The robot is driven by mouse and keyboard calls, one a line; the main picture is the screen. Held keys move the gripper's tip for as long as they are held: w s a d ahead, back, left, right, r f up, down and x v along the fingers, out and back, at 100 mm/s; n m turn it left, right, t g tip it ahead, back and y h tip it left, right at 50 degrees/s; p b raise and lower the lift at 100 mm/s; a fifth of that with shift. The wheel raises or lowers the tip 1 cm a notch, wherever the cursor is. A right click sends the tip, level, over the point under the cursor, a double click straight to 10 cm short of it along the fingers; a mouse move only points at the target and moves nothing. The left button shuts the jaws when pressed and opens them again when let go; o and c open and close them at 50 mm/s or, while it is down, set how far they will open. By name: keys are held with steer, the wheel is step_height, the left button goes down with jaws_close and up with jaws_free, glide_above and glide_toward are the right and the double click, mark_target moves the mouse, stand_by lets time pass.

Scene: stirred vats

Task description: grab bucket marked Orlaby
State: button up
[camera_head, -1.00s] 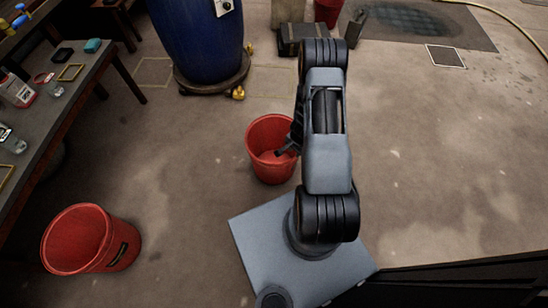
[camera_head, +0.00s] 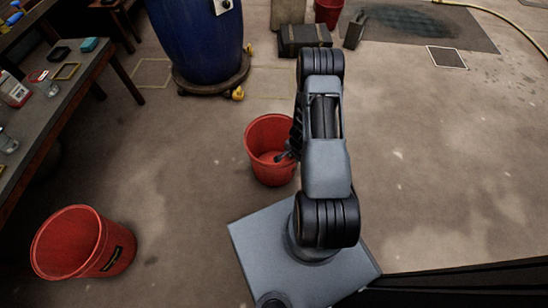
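A red bucket (camera_head: 270,150) stands upright on the floor just left of my arm, its inside open to view. My gripper (camera_head: 284,156) is at this bucket's right side, mostly hidden behind my arm; a small dark tip shows over the rim. I cannot tell whether it is open or shut, or whether it touches the bucket. A second red bucket (camera_head: 84,243) stands at the lower left with a dark label on its side, too small to read. A third red bucket (camera_head: 328,12) is partly seen at the top. No name Orlaby is readable on any.
A blue vat (camera_head: 205,45) stands on a wheeled dolly (camera_head: 213,85) at the top. A workbench (camera_head: 40,110) with small items runs along the left. A dark case (camera_head: 304,38) lies behind my arm. Floor to the right is clear, with a yellow hose (camera_head: 500,22) beyond.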

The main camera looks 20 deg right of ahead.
steer(key=shift+f, duration=0.2)
steer(key=shift+c, duration=0.2)
jaws_close()
stand_by(0.4)
stand_by(1.0)
